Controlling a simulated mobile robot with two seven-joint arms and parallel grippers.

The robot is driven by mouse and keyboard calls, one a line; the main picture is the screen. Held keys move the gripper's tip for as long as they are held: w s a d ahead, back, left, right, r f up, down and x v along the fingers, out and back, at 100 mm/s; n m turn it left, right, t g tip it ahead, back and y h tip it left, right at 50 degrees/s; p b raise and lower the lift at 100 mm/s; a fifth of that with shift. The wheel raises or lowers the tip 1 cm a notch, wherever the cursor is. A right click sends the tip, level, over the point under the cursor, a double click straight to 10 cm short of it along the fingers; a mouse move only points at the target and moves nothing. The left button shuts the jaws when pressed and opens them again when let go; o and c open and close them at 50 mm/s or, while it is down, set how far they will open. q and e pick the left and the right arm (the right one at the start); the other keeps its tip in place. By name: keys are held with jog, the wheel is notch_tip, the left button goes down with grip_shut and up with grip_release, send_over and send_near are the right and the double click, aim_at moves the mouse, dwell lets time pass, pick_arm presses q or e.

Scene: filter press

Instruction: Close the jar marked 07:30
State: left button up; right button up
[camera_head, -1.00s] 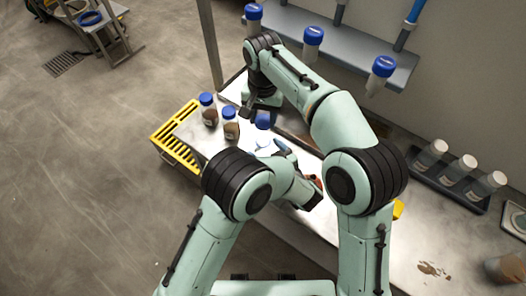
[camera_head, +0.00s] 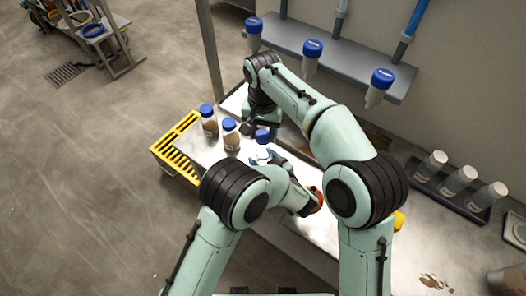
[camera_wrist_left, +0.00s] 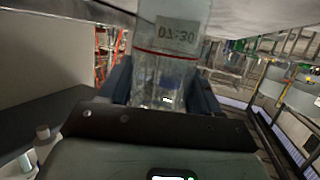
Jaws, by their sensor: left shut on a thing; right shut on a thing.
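The jar marked 07:30 (camera_wrist_left: 172,45) is clear, with its label and a red line showing in the left wrist view. It stands between the fingers of my left gripper (camera_wrist_left: 160,92). In the head view the jar (camera_head: 260,156) is partly hidden, and my left gripper (camera_head: 272,157) is shut around it from the right. A blue lid (camera_head: 263,135) is just above the jar in the head view, under my right gripper (camera_head: 262,124), which is shut on it. I cannot tell whether the lid touches the jar's rim.
Two blue-lidded jars with brown contents, one (camera_head: 208,121) and another (camera_head: 230,135), stand left on the bench (camera_head: 325,232). A yellow slatted rack (camera_head: 176,152) is at the bench's left end. A wall shelf (camera_head: 330,60) holds blue-capped bottles; a dark tray (camera_head: 441,190) holds white-topped jars.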

jog(key=shift+f, duration=1.9)
jog(key=shift+f, duration=0.85)
jog(key=shift+f, duration=0.55)
jog(key=m, duration=2.9)
jog(key=shift+f, duration=0.1)
